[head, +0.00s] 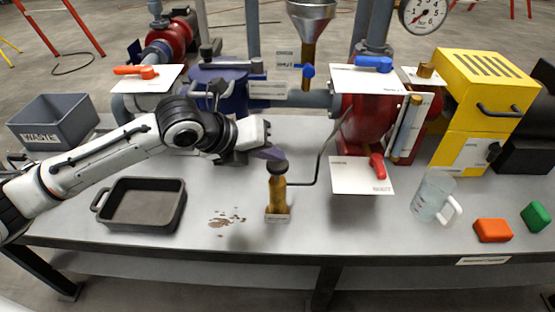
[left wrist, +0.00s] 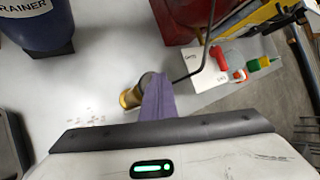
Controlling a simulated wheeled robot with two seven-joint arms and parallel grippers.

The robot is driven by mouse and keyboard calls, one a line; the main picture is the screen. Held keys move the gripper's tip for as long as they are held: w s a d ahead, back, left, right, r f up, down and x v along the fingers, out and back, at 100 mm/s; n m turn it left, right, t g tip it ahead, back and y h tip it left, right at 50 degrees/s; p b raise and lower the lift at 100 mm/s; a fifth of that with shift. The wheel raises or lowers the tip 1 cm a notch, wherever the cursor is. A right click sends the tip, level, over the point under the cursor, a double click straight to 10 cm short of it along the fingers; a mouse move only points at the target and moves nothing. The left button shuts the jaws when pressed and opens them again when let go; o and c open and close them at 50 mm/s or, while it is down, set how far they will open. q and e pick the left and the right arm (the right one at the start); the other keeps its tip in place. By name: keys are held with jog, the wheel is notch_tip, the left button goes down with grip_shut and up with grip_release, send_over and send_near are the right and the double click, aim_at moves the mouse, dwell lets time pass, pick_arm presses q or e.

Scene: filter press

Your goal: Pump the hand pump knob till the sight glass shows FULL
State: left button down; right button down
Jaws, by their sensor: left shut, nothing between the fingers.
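The hand pump (head: 278,195) is a small brass cylinder standing upright on the bench, with a dark round knob (head: 278,167) on top. My left gripper (head: 274,153) is shut and empty, its purple fingers just above the knob; I cannot tell whether they touch it. In the left wrist view the fingers (left wrist: 157,98) partly cover the knob, and the brass pump body (left wrist: 129,98) shows beside them. A tall tube (head: 407,127), apparently the sight glass, stands before the red vessel; its level is too small to read. My right gripper is out of view.
A thin dark pipe (head: 318,160) rises from the pump toward the red vessel (head: 366,120). A red-handled valve (head: 377,166) with a white card is to the right, with a clear jug (head: 430,195) beyond. A dark tray (head: 143,205) and brown spill (head: 226,219) lie left.

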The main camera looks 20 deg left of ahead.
aim_at(274, 165)
pick_arm(q)
jog(key=shift+f, duration=0.6)
jog(key=shift+s+f, duration=0.1)
jog(key=shift+f, duration=0.25)
dwell(0.3)
jog(key=shift+f, duration=0.2)
jog(key=shift+f+b, duration=0.2)
jog(key=shift+b, duration=0.1)
jog(key=shift+f, duration=0.2)
dwell(0.5)
jog(key=shift+r, duration=0.1)
